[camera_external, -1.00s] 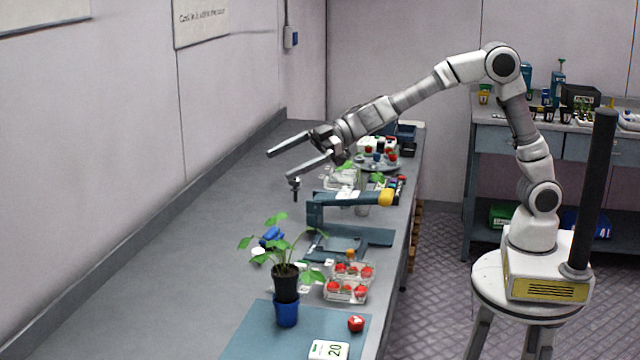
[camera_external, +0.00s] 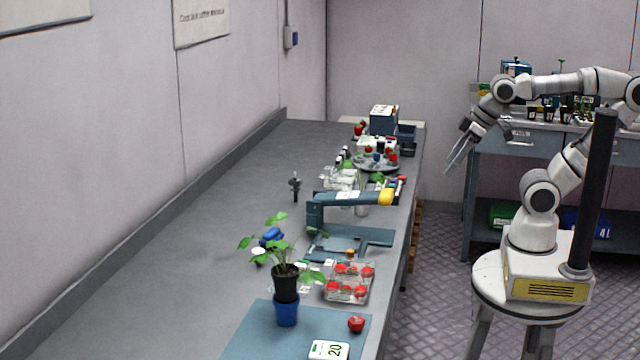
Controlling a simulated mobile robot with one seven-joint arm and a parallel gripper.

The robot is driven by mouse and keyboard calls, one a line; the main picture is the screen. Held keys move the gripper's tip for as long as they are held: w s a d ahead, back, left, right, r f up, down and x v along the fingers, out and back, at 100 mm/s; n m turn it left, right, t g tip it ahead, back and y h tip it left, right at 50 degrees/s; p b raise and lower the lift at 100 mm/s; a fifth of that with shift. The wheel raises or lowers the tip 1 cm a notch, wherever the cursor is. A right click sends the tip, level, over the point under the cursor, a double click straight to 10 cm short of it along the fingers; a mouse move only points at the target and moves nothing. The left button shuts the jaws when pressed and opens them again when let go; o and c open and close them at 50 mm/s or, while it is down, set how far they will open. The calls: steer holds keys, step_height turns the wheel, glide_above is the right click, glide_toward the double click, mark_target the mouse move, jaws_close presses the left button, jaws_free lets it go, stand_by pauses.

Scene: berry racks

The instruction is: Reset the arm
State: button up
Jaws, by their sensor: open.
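My gripper (camera_external: 459,157) hangs in the air to the right of the long grey bench, between it and the blue-grey back table. Its two fingers point down and to the left. They are apart, with nothing between them. My arm is folded back above its base, with the elbow at the far right edge of the view. No object touches the gripper.
The long bench (camera_external: 215,225) carries a potted plant (camera_external: 286,285), clear boxes of red berries (camera_external: 347,291), a blue device with a yellow tip (camera_external: 345,199) and a round tray (camera_external: 376,168). The back table (camera_external: 505,142) holds bottles and small pots. The floor between is clear.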

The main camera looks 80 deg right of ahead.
steer(key=shift+s+a+f, duration=0.15)
steer(key=shift+s+f, duration=0.05)
steer(key=shift+s, duration=0.25)
